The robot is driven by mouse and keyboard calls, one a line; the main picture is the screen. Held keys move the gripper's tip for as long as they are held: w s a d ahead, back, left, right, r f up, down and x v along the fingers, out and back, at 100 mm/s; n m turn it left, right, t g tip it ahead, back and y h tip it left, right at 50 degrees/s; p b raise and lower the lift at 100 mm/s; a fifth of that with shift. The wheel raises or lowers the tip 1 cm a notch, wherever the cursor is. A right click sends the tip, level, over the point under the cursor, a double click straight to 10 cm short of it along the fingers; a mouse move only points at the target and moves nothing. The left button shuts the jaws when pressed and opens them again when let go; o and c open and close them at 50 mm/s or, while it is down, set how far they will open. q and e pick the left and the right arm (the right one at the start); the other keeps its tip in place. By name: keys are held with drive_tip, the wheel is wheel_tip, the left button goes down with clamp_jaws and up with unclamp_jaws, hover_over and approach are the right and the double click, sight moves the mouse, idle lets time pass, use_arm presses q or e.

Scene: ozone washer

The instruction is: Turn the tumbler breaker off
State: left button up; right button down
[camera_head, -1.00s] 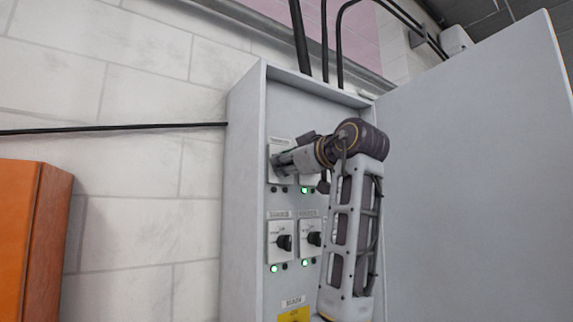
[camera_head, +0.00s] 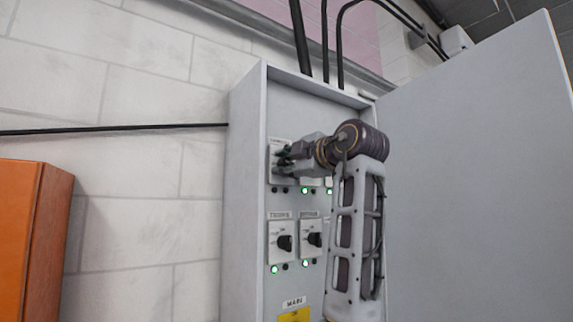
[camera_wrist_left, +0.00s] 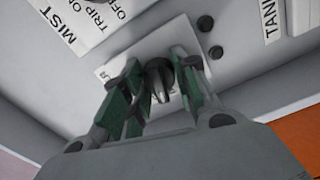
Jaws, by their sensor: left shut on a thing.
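The upper left breaker switch (camera_head: 273,172) is a pale plate with a dark rotary knob inside the grey cabinet. Its label is too small to read in the head view. My left gripper (camera_head: 284,158) reaches it from the right and hides most of the plate. In the left wrist view, the green-padded fingers of my left gripper (camera_wrist_left: 163,78) are shut on the dark knob (camera_wrist_left: 160,72), one on each side. The knob's pale pointer shows between them. Two lamps (camera_wrist_left: 210,38) beside this plate are dark. My right gripper is not in view.
Two lower switches (camera_head: 284,242) (camera_head: 311,239) have green lamps lit beneath. More switches are partly behind my arm. The open cabinet door (camera_head: 470,160) stands close on the right. The cabinet's left wall (camera_head: 240,200) borders the panel. An orange box (camera_head: 30,240) is at far left.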

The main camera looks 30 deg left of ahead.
use_arm(q)
drive_tip(key=shift+f+n, duration=0.1)
drive_tip(key=shift+n, duration=1.4)
drive_tip(key=o, duration=1)
drive_tip(key=shift+s+d, duration=0.1)
drive_tip(key=shift+d, duration=0.05)
drive_tip(key=v, duration=1.1)
drive_tip(key=shift+s+d, duration=0.15)
drive_tip(key=shift+d, duration=0.2)
drive_tip(key=shift+f, duration=0.1)
